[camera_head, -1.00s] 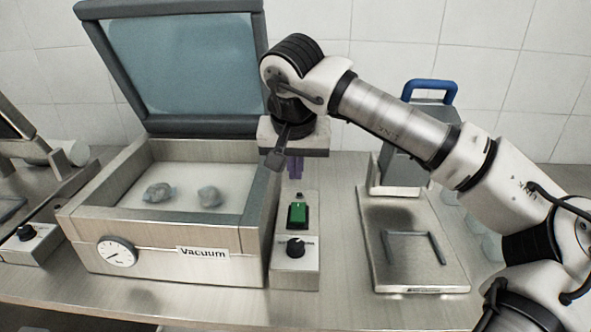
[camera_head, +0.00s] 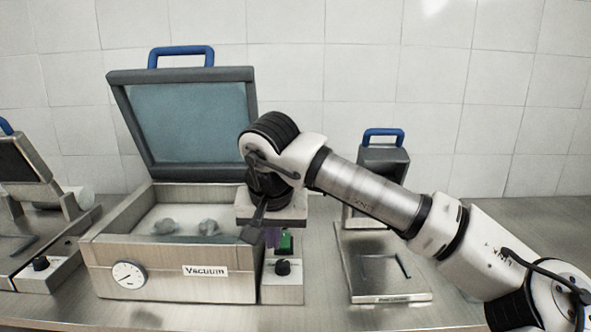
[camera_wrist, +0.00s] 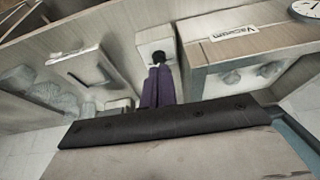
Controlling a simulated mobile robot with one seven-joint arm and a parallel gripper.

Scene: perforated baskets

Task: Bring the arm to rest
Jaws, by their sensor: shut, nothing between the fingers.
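My arm reaches in from the right. In the head view its wrist hangs over the right front corner of the vacuum machine (camera_head: 150,262). My gripper (camera_head: 272,240) points down, mostly hidden under the wrist, in front of the green button (camera_head: 286,243). In the wrist view the purple fingers of my gripper (camera_wrist: 158,90) lie side by side, shut and empty. They overlap the view of the control box (camera_wrist: 156,42) with its black knob. I cannot tell the exact gap between fingers and box.
The vacuum machine's lid (camera_head: 185,125) stands open, with two pale lumps (camera_head: 208,227) in its chamber. A flat-plated device (camera_head: 375,278) with a blue handle (camera_head: 384,134) stands under my forearm. Another machine (camera_head: 25,170) is at the far left. White tiled wall lies behind.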

